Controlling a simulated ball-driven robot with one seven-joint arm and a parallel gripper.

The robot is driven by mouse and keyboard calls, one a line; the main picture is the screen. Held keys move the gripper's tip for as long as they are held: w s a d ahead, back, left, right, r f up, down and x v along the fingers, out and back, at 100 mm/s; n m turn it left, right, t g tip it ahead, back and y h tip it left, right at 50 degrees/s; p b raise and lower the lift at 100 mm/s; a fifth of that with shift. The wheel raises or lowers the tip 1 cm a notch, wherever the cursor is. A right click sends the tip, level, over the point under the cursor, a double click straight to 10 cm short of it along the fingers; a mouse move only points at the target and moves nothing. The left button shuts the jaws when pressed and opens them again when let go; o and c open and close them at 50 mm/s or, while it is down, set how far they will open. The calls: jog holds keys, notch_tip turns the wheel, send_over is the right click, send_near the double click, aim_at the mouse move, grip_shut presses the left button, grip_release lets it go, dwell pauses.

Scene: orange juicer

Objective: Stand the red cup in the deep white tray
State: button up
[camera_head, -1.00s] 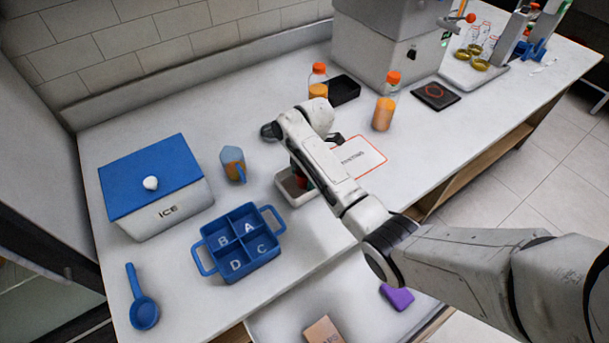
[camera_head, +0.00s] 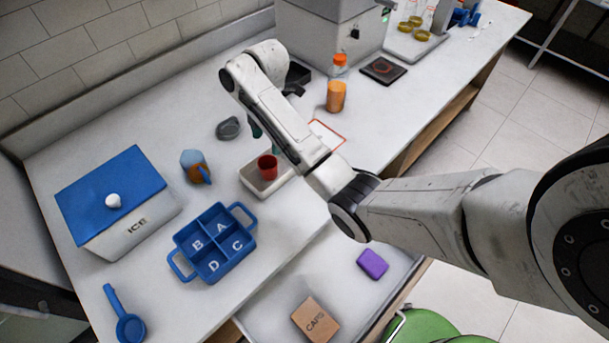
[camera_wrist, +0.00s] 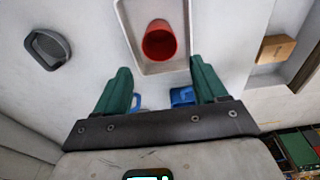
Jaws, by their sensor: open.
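The red cup (camera_head: 268,167) stands inside the deep white tray (camera_head: 254,186), toward its right part in the head view. In the wrist view the cup (camera_wrist: 159,42) shows its open mouth, inside the tray (camera_wrist: 128,28), with the tray walls around it. My gripper (camera_wrist: 161,80) is open, with its green fingers spread apart and nothing between them. The cup lies ahead of the fingertips, apart from them. In the head view my arm hides most of the gripper, and only a bit of a green finger shows above the tray.
A blue divided caddy (camera_head: 214,243) and a blue-lidded ice box (camera_head: 117,200) stand to the left. A jug (camera_head: 195,167) and a dark grey lid (camera_head: 228,128) lie near the tray. An orange bottle (camera_head: 336,95) stands behind. A box marked CAPS (camera_head: 315,319) sits in front.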

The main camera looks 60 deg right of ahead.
jog(key=s+a+f+m, duration=0.1)
jog(key=a, duration=0.1)
jog(key=s+a+f+m, duration=0.1)
jog(key=a+f, duration=0.1)
jog(key=a, duration=0.1)
jog(key=s+a+f+m, duration=0.1)
jog(key=a, duration=0.1)
jog(key=shift+s+a+f, duration=0.2)
jog(key=shift+a+f, duration=0.1)
jog(key=shift+a, duration=0.05)
jog(key=s+a+f+m, duration=0.1)
jog(key=s+a, duration=0.1)
jog(key=s+a+f+m, duration=0.2)
jog(key=s+a, duration=0.1)
jog(key=shift+s+a, duration=0.3)
jog(key=s+a+m, duration=0.1)
jog(key=s, duration=0.1)
jog(key=s+a+m, duration=0.1)
jog(key=s+m, duration=0.1)
jog(key=s, duration=0.1)
jog(key=s+a+f+m, duration=0.1)
jog(key=s, duration=0.1)
jog(key=shift+s+f, duration=0.1)
jog(key=shift+s, duration=0.05)
jog(key=s+r+m+h, duration=0.1)
jog(key=s+m, duration=0.4)
jog(key=s, duration=0.4)
jog(key=shift+s+d+r+m+t+h, duration=0.2)
jog(key=shift+s+r+m+t+h, duration=0.1)
jog(key=shift+s+r+h, duration=0.1)
